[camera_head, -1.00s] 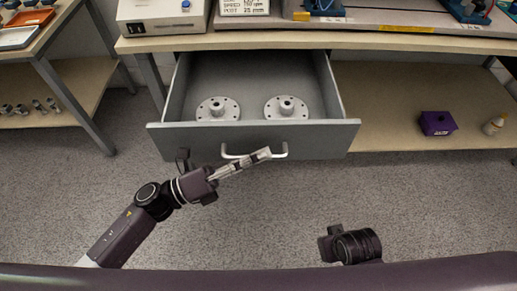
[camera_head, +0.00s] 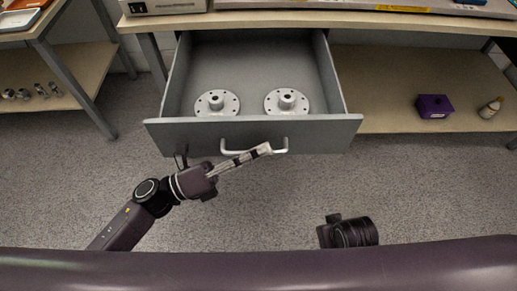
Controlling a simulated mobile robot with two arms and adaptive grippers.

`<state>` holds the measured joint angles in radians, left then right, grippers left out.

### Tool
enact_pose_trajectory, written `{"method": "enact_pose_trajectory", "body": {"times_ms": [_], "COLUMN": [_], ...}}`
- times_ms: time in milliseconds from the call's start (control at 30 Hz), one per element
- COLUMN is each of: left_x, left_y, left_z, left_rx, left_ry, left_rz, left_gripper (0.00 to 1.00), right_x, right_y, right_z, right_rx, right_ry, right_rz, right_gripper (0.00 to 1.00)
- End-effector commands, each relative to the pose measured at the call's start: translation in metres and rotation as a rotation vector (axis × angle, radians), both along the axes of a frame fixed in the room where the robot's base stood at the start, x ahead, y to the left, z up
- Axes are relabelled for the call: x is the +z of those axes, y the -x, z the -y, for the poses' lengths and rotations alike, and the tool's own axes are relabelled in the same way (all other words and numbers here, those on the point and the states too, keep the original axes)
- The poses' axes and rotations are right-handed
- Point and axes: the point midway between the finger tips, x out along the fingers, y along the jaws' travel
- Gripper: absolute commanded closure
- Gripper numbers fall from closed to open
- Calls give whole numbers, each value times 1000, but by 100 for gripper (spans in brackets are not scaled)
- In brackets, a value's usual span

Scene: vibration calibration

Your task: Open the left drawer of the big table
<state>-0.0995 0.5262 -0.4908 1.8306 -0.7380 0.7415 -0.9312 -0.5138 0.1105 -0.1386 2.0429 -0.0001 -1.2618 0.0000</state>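The left drawer (camera_head: 180,132) of the big table (camera_head: 400,24) is pulled out, and its grey inside shows. Two round metal flanges with bolt holes lie in it, a left flange (camera_head: 217,103) and a right flange (camera_head: 286,101). A silver bar handle (camera_head: 281,149) is on the drawer front. My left gripper (camera_head: 264,150) has its fingers close together at the handle and overlaps its middle. Whether the fingers grip the bar cannot be made out. My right arm's end shows at the lower right, away from the drawer, with its fingers hidden.
A purple box (camera_head: 434,107) and a small bottle (camera_head: 490,108) stand on the table's lower shelf at right. A side table (camera_head: 75,72) with several small metal parts stands at left. The grey floor before the drawer is clear.

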Motion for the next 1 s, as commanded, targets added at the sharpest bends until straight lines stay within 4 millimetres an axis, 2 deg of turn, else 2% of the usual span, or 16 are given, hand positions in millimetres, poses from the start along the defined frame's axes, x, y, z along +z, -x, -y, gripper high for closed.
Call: {"method": "enact_pose_trajectory", "body": {"times_ms": [267,367,467,800,1000], "left_x": [0,-2,-6,-21,-25], "left_y": [0,2,7,30,37], "left_z": [-1,-7,-20,-85,-107], "left_rx": [0,1,1,2,1], "left_ry": [0,-2,-3,-3,-2], "left_rz": [0,-1,-2,-4,-1], "left_gripper": [84,84,84,84,84], "right_x": [3,2,2,1,1], "right_y": [-4,-3,-2,0,0], "right_z": [-1,0,0,0,0], "right_rx": [0,0,0,0,0], "right_ry": [-2,-1,-1,0,0], "right_rz": [10,8,5,2,1], "right_gripper": [100,100,100,100,100]}}
